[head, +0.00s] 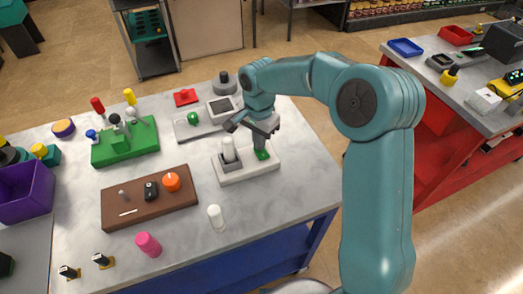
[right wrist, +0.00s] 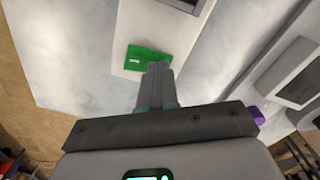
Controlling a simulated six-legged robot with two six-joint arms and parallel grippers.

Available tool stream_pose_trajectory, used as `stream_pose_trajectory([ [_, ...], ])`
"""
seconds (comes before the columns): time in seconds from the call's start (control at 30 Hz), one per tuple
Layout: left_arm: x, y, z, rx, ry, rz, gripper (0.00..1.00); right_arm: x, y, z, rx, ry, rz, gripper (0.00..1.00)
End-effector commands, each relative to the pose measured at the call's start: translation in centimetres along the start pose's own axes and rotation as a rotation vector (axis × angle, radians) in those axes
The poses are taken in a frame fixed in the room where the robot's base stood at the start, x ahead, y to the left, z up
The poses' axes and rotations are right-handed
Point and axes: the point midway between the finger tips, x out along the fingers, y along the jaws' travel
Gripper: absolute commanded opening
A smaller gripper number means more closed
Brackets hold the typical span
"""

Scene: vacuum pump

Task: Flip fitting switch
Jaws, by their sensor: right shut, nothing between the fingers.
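A white base plate (head: 247,173) lies on the table, with a grey block (head: 230,167) holding an upright white cylinder (head: 228,149) on its left part. A small green plate (head: 262,155), probably the switch, sits on its right part. My right gripper (head: 260,147) points down right over the green plate, its fingers together and empty. In the right wrist view the closed fingertips (right wrist: 157,68) overlap the lower right edge of the green plate (right wrist: 146,54), which has a small white mark. I cannot tell whether they touch it. My left gripper is not in view.
A grey device panel (head: 188,128) with a green knob lies behind the base. A brown board (head: 150,198) with an orange knob and a green tool block (head: 124,142) stand to the left. A white cylinder (head: 215,216) stands in front. The table's right side is clear.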

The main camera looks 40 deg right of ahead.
Motion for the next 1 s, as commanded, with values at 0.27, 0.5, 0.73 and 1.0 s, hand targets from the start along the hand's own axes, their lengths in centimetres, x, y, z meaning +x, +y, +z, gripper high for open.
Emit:
stream_pose_trajectory([
  [0.27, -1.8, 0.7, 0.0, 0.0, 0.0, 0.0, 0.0, -2.6, 0.0, 0.0, 0.0, 0.0, -0.001, 0.0],
  [0.5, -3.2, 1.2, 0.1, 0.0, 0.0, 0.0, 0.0, -4.7, 0.0, 0.0, 0.0, 0.0, -0.002, 0.0],
  [0.73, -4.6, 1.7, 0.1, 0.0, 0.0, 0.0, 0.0, -6.7, 0.0, 0.0, 0.0, 0.001, -0.001, 0.0],
  [1.0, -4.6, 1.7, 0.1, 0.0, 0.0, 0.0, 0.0, -6.9, 0.0, 0.0, 0.0, 0.001, -0.001, 0.0],
])
